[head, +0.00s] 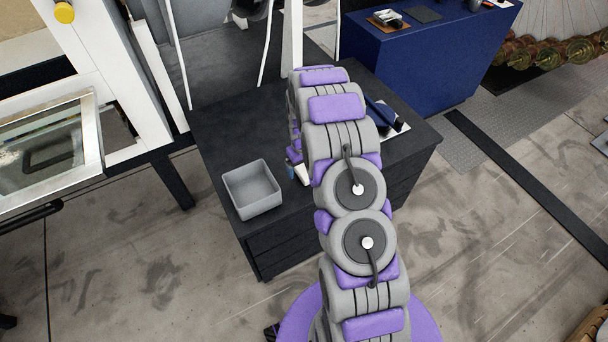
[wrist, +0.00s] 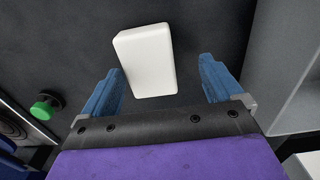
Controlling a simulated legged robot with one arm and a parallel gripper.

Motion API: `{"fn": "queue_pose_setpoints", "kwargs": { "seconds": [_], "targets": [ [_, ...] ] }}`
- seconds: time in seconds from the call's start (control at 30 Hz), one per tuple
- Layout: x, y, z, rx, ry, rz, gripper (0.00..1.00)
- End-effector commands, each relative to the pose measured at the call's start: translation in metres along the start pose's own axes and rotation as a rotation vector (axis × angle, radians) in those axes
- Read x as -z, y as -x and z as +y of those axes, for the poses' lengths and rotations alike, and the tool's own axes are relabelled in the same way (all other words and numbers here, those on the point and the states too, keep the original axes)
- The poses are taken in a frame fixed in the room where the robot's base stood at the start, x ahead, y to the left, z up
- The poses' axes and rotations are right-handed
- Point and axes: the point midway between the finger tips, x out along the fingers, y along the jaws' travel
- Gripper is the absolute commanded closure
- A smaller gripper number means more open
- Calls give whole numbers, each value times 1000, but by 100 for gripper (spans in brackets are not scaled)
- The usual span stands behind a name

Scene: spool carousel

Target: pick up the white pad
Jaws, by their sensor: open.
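The white pad (wrist: 147,58) is a pale block with rounded corners. It lies on a dark surface in the wrist view, slightly turned. My gripper (wrist: 162,66) is open, with its blue fingers at the left and right of the pad's near part. The pad is nearer the left finger, with a wider gap to the right one. Nothing is held. I cannot tell how high the fingertips are above the surface. In the head view my arm hides most of the gripper. A small white patch beside the arm there may be the pad.
A grey open bin (head: 252,190) stands on the dark cabinet (head: 225,125), left of my arm; its wall (wrist: 283,75) is close right of the gripper in the wrist view. A green knob (wrist: 43,108) is at the left. A blue cabinet (head: 425,65) stands behind.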

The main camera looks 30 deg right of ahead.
Motion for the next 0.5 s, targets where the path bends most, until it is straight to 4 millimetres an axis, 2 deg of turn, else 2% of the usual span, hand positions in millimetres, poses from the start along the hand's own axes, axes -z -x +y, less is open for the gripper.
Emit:
{"fn": "queue_pose_setpoints", "kwargs": {
  "seconds": [0.03, 0.13, 0.37, 0.5],
  "targets": [
    [0, -12, 3, 3, -2, -1, 6],
    [0, -24, 7, 7, -4, 0, 6],
    [-1, -26, 8, 9, -4, 1, 6],
    [-1, -25, 4, 4, -3, -1, 19]
  ]
}}
